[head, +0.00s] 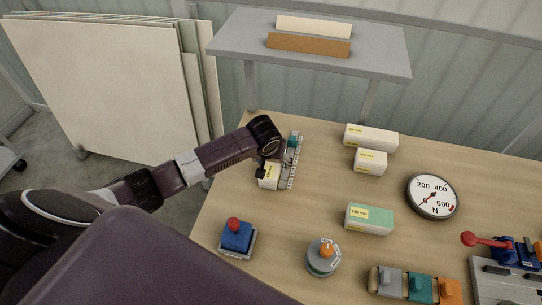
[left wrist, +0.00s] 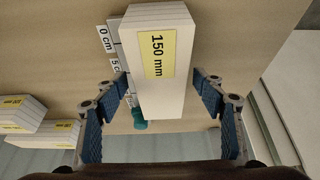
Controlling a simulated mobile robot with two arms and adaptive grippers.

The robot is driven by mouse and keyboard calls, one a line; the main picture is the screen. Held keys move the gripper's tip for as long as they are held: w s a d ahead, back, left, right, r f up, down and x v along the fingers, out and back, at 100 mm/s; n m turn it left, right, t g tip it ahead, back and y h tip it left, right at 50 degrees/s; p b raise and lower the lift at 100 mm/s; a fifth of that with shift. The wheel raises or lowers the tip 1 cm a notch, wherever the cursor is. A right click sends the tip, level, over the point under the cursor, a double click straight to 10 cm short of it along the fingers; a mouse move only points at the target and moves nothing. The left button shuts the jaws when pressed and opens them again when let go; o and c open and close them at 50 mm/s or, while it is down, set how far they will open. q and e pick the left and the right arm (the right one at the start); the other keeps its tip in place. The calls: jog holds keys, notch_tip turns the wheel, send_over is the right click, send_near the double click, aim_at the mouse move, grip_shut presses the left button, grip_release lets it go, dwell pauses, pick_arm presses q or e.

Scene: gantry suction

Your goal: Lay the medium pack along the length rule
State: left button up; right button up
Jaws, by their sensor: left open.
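The pack labelled 150 mm (left wrist: 160,75) is white with a yellow label. In the left wrist view it lies between the fingers of my left gripper (left wrist: 163,88), which is open with gaps on both sides. In the head view this pack (head: 268,183) shows partly under my left gripper (head: 273,166), which hides the rest. The length rule (head: 294,165) runs beside the pack; its 0 cm and 5 cm marks (left wrist: 106,38) show in the left wrist view. I cannot tell whether pack and rule touch. A teal part (head: 292,141) sits at the rule's far end. My right gripper is not in view.
Two white packs (head: 371,138) and a green-topped pack (head: 369,219) lie to the right. A grey shelf (head: 375,53) rises behind.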

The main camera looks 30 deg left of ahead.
pick_arm(q)
jog(key=v, duration=1.1)
jog(key=shift+s+f, duration=0.1)
jog(key=shift+f, duration=0.05)
